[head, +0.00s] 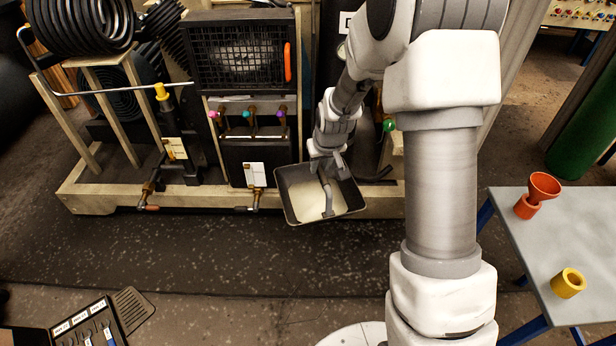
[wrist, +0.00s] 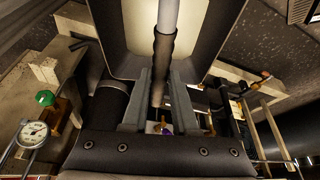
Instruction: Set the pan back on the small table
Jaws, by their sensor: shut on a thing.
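The pan (head: 296,207) is a dark square tray with a pale inside, held off the floor in front of the compressor's base. It also shows in the wrist view (wrist: 118,40), filling the top middle. My gripper (head: 328,168) is at the pan's far side, shut on a bar that runs over the pan. In the wrist view the bar passes between the fingers of my gripper (wrist: 160,90). The pan looks roughly level. The small table (head: 540,245) is grey-topped with blue legs, at the right of the head view, well apart from the pan.
The compressor (head: 240,150) with valves and drain pipes is close behind the pan. A dark panel with levers (head: 90,325) is lower left. Open floor lies between.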

